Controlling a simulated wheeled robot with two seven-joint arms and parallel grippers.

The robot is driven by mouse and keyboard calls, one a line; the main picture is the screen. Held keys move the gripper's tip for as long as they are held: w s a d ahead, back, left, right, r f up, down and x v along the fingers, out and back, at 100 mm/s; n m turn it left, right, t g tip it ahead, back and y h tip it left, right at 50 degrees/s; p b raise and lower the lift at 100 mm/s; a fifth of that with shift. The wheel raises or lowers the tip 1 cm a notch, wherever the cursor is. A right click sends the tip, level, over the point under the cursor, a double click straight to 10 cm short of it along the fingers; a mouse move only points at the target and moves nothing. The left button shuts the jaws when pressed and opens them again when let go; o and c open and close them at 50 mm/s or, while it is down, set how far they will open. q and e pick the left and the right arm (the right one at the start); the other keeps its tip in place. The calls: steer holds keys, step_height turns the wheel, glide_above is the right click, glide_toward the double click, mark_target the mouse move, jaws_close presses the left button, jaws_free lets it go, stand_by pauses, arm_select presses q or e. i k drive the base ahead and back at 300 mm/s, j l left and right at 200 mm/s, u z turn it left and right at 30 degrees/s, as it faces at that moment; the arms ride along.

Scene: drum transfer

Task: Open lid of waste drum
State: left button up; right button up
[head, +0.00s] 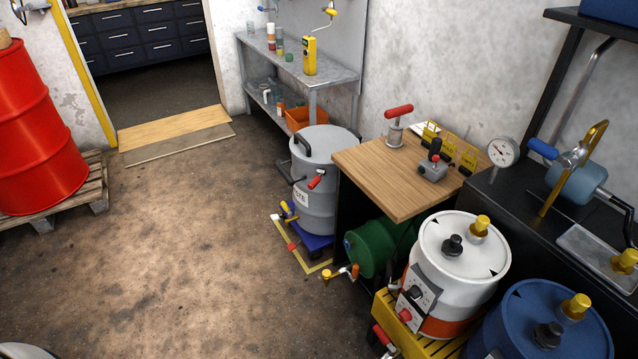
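A grey drum (318,205) with a white label (300,197) stands upright on a small blue base, left of the wooden table; I take it for the waste drum. Its grey lid (325,144) lies flat on top and looks shut. A black handle (301,145) sits at the lid's left edge. A red-handled lever (317,179) shows on the drum's front side. Neither of my grippers is in view.
A wooden-topped table (400,165) stands right of the drum, with a green drum (372,248) below it. White (455,265) and blue (535,325) drums stand front right. A red drum (35,125) stands on a pallet at left. The middle floor is clear.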

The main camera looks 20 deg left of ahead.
mark_target(315, 145)
steer(key=i+j+z, duration=0.1)
steer(key=z, duration=0.2)
steer(key=j+z, duration=0.2)
steer(key=z, duration=0.15)
steer(key=i+j+z, duration=0.1)
steer(key=j, duration=0.35)
steer(key=i+j+z, duration=0.1)
steer(key=j, duration=0.35)
steer(key=i+j+z, duration=0.15)
steer(key=j, duration=0.35)
steer(key=i+j+z, duration=0.1)
steer(key=j, duration=0.4)
steer(key=i+j+z, duration=0.1)
steer(key=j, duration=0.4)
